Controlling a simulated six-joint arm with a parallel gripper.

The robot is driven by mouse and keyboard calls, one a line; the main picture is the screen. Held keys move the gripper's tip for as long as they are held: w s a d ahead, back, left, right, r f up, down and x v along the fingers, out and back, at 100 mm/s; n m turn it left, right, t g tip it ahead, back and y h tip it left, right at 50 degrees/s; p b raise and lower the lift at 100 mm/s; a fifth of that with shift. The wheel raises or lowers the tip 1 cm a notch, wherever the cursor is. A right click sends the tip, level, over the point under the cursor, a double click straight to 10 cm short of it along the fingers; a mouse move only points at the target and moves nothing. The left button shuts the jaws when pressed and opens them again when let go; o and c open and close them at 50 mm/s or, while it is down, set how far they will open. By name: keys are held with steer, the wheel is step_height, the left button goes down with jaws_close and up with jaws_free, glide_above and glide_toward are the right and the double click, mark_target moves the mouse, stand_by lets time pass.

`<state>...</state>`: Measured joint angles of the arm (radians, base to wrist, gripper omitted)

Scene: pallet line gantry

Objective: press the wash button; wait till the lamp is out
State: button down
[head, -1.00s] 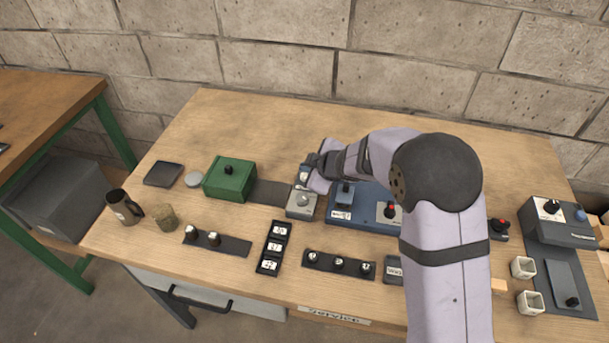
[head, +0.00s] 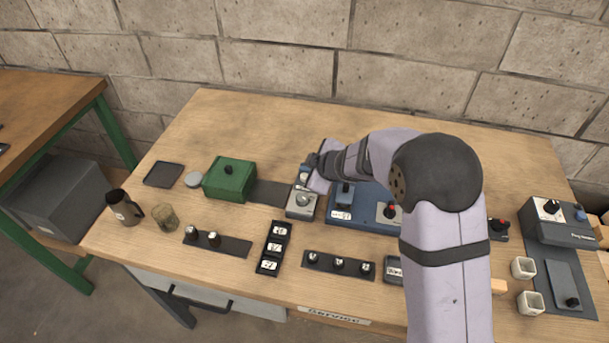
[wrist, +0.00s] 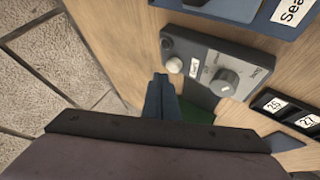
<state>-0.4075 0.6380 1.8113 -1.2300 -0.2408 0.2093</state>
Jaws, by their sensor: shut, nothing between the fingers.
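A grey control box (wrist: 205,88) with a large grey dial shows in the wrist view. A pale round button or lamp (wrist: 174,65) and a smaller dark round part (wrist: 167,43) sit at its end; I cannot tell which is the wash button, and no clear glow shows. The small label beside them is too blurred to read. My gripper (wrist: 160,80) is shut and empty, its blue fingertips close by the pale round part; contact cannot be told. In the head view the box (head: 301,209) stands mid-table, its far end partly covered by my gripper (head: 306,174).
A green box (head: 229,180) stands left of the control box and a blue panel (head: 350,217) right of it. Black number tiles (head: 262,264), a knob strip (head: 340,268), a dark mug (head: 122,207) and a glass (head: 165,217) lie nearer the front. A block wall closes the back.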

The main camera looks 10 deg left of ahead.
steer(key=shift+f, duration=0.25)
stand_by(0.4)
steer(key=shift+f+b, duration=0.2)
steer(key=shift+b, duration=0.1)
steer(key=shift+f+b, duration=0.4)
steer(key=shift+f, duration=0.15)
stand_by(1.0)
steer(key=shift+r, duration=0.1)
steer(key=shift+r+p, duration=0.9)
steer(key=shift+p, duration=0.2)
step_height(320, 180, up, 5)
steer(key=p, duration=0.5)
stand_by(0.6)
